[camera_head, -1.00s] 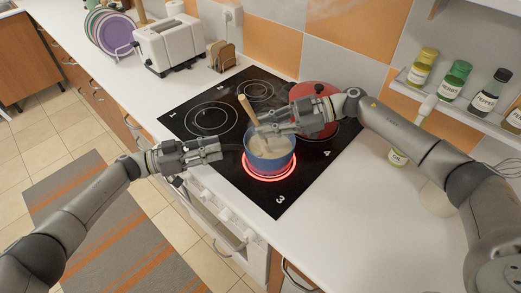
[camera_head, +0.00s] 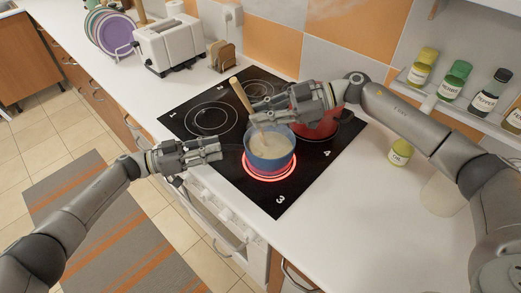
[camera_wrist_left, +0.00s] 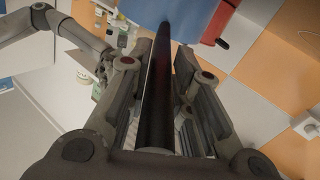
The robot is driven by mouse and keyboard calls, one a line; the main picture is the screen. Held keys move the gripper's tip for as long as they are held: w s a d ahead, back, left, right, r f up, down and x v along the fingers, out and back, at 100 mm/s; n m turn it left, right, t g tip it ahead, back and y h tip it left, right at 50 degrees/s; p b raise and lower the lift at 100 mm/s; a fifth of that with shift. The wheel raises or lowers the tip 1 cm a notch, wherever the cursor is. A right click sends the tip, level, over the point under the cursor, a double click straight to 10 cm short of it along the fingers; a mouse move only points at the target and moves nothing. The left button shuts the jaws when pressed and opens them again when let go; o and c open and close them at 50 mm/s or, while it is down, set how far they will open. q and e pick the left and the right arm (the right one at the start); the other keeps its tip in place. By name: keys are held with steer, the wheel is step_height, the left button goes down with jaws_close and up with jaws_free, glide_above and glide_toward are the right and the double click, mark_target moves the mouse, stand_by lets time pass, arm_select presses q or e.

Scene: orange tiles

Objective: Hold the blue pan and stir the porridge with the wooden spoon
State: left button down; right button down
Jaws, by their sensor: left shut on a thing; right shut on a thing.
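The blue pan (camera_head: 268,163) stands on the glowing front burner, with pale porridge (camera_head: 268,148) inside. My left gripper (camera_head: 217,150) is at the pan's left side. In the left wrist view its fingers (camera_wrist_left: 158,95) are closed around the dark handle (camera_wrist_left: 157,90), and the blue pan wall (camera_wrist_left: 180,12) shows beyond. My right gripper (camera_head: 257,112) is above the pan's far rim, shut on the wooden spoon (camera_head: 239,92). The spoon leans up to the left, its lower end at the porridge by the pan's far left side. The spoon's tip is hidden.
A red pot (camera_head: 322,128) stands behind the pan, partly hidden by my right arm. A toaster (camera_head: 169,45) and plates (camera_head: 112,32) are at the back left. Spice jars (camera_head: 454,80) fill a shelf at right.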

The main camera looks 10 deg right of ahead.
steer(key=shift+s+a+r, duration=0.2)
steer(key=shift+a+r, duration=0.05)
steer(key=shift+r, duration=0.5)
steer(key=shift+s+a+r, duration=0.15)
steer(key=shift+a+r, duration=0.05)
steer(key=shift+r, duration=0.55)
steer(key=shift+r, duration=2.5)
arm_select(q)
steer(key=c, duration=1.2)
jaws_free()
steer(key=shift+c, duration=0.2)
steer(key=a, duration=1.2)
steer(key=shift+s, duration=0.35)
